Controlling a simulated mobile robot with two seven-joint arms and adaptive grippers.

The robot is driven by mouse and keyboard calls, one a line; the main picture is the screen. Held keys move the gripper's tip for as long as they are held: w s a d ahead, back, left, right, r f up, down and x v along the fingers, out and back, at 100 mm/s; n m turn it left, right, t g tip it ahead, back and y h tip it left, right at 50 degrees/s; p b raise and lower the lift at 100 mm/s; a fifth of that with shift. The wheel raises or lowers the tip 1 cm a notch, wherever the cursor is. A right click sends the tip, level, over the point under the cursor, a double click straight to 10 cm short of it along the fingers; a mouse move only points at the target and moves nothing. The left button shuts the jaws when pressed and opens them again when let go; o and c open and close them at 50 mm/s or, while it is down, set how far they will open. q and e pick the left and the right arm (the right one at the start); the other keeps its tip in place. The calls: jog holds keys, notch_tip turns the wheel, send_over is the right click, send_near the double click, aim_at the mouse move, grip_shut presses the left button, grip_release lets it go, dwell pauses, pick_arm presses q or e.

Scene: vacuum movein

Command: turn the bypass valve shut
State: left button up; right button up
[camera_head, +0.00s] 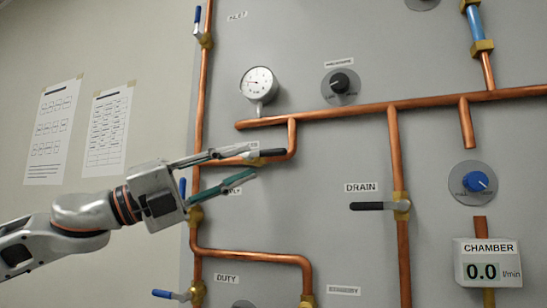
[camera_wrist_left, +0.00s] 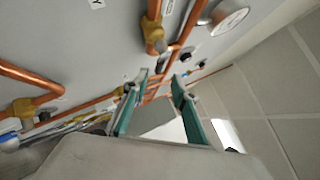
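The bypass valve shows in the head view as a brass body with a black lever (camera_head: 272,152) on the short horizontal copper pipe below the gauge. The lever lies roughly level, along the pipe. Its label is mostly hidden behind my upper finger. My left gripper (camera_head: 245,164) is open, its fingers reaching right, the upper one overlapping the valve and the lower one below it. I cannot tell whether it touches. In the left wrist view my left gripper (camera_wrist_left: 160,88) is open with nothing between its teal fingers. My right gripper is not in view.
A drain valve (camera_head: 380,206) with a black lever sits to the right. A pressure gauge (camera_head: 259,84) and a black knob (camera_head: 340,84) are above. Copper pipes stand out from the grey panel. A blue-handled valve (camera_head: 180,294) is at lower left. A chamber display (camera_head: 487,265) reads 0.0.

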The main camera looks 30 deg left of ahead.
aim_at(270, 155)
pick_arm(q)
jog(key=shift+p+x, duration=0.95)
jog(key=shift+x, duration=0.25)
jog(key=shift+w+d+r, duration=0.15)
jog(key=shift+w+d, duration=0.15)
jog(key=shift+w, duration=0.3)
jog(key=shift+b+x, duration=0.3)
jog(key=shift+x, duration=1.2)
jog(key=shift+w+d+r, duration=0.15)
jog(key=shift+w, duration=0.1)
grip_shut()
